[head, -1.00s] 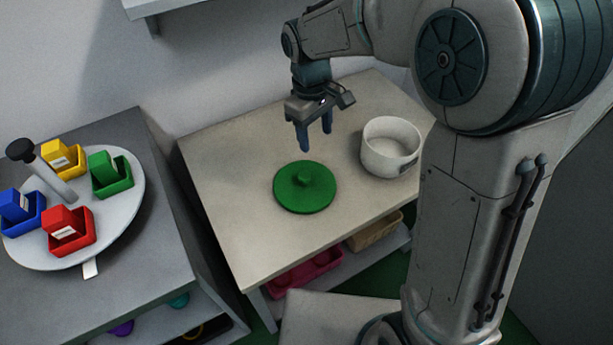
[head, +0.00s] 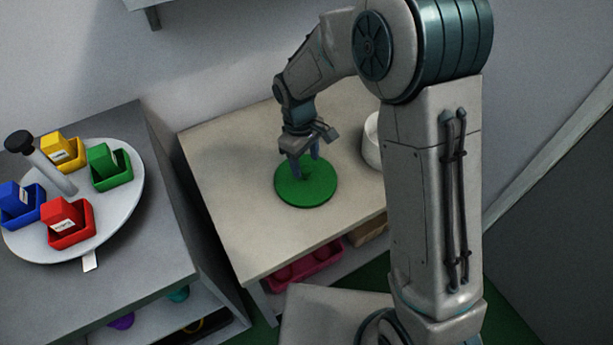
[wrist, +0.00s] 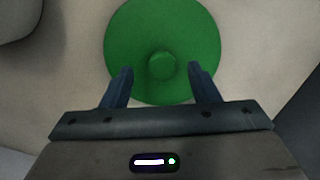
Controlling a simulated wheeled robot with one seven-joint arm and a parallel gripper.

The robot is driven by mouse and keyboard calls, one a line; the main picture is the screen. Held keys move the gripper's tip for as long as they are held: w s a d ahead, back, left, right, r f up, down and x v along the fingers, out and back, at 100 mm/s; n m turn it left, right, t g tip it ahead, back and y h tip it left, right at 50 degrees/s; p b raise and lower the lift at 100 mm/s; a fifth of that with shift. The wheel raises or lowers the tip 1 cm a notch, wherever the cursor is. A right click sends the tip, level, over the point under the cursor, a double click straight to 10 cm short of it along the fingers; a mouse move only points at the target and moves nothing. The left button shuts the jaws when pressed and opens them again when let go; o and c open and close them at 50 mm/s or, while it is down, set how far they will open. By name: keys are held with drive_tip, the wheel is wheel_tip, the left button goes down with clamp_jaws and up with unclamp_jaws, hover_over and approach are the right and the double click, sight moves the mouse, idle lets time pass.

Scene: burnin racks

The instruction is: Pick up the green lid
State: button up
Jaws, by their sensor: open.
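The green lid (head: 306,193) is a round disc with a small knob in its middle. It lies flat on the beige table in the head view. My gripper (head: 304,168) is just above the lid, fingers pointing down. In the wrist view the lid (wrist: 160,25) fills the upper middle, and its knob (wrist: 161,66) shows slightly beyond the line between the fingertips. The fingertips' exact height over the lid is hard to tell.
A white pot (head: 372,142) stands right of the lid, partly hidden by my arm. The table's (head: 240,235) left and front parts are clear. A grey stand at left bears a round white tray (head: 125,205) with coloured bins. A pink bin (head: 305,270) sits on the shelf below.

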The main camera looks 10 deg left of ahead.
sight(305, 168)
wheel_tip(305, 168, down, 4)
drive_tip(key=shift+s+r, duration=0.15)
drive_tip(key=shift+r, duration=0.1)
drive_tip(key=c, duration=1)
drive_tip(key=shift+c, duration=0.2)
